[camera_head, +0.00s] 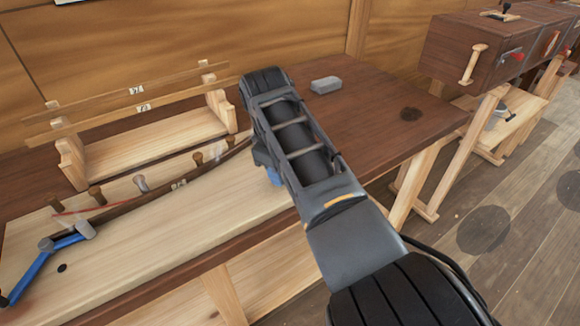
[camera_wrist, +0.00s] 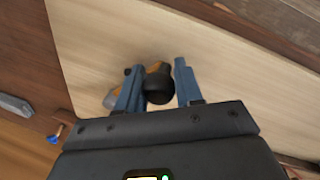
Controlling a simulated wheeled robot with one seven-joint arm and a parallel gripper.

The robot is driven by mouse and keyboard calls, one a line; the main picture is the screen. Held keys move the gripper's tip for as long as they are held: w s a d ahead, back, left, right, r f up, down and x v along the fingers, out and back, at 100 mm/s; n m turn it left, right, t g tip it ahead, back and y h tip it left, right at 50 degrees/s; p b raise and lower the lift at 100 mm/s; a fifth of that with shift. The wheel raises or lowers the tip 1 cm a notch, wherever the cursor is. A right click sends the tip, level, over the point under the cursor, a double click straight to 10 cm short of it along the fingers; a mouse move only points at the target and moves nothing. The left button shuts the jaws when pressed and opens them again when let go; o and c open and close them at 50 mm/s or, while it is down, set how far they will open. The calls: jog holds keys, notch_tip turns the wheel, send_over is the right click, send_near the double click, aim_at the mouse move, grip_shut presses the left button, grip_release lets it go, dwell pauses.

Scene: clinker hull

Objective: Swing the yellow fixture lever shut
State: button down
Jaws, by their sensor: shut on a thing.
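The yellow fixture lever (camera_wrist: 153,68) shows in the wrist view as orange-yellow parts around a round black knob (camera_wrist: 158,88), over the pale board. My gripper (camera_wrist: 157,76) has its blue fingers on either side of the knob and is shut on it. The rest of the lever and its base are mostly hidden by the fingers and knob. In the head view my gripper (camera_head: 267,172) is low over the right end of the pale board (camera_head: 205,215), and my arm hides the lever there.
A blue-handled clamp (camera_head: 45,262) sits at the board's left end. A dark curved strip (camera_head: 125,207) with several pegs runs along the board. A wooden rack (camera_head: 145,145) stands behind it. A grey block (camera_head: 325,85) lies on the brown bench (camera_head: 385,95), whose right part is mostly clear.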

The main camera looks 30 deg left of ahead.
jog(key=shift+s+a+m, duration=0.35)
jog(key=shift+a+m, duration=0.15)
jog(key=shift+a, duration=0.05)
jog(key=c, duration=0.8)
grip_release()
jog(key=shift+o, duration=0.2)
notch_tip(320, 180, up, 8)
jog(key=s, duration=0.1)
jog(key=shift+s+f+b, duration=0.15)
jog(key=shift+s+b, duration=0.05)
jog(key=shift+b, duration=0.15)
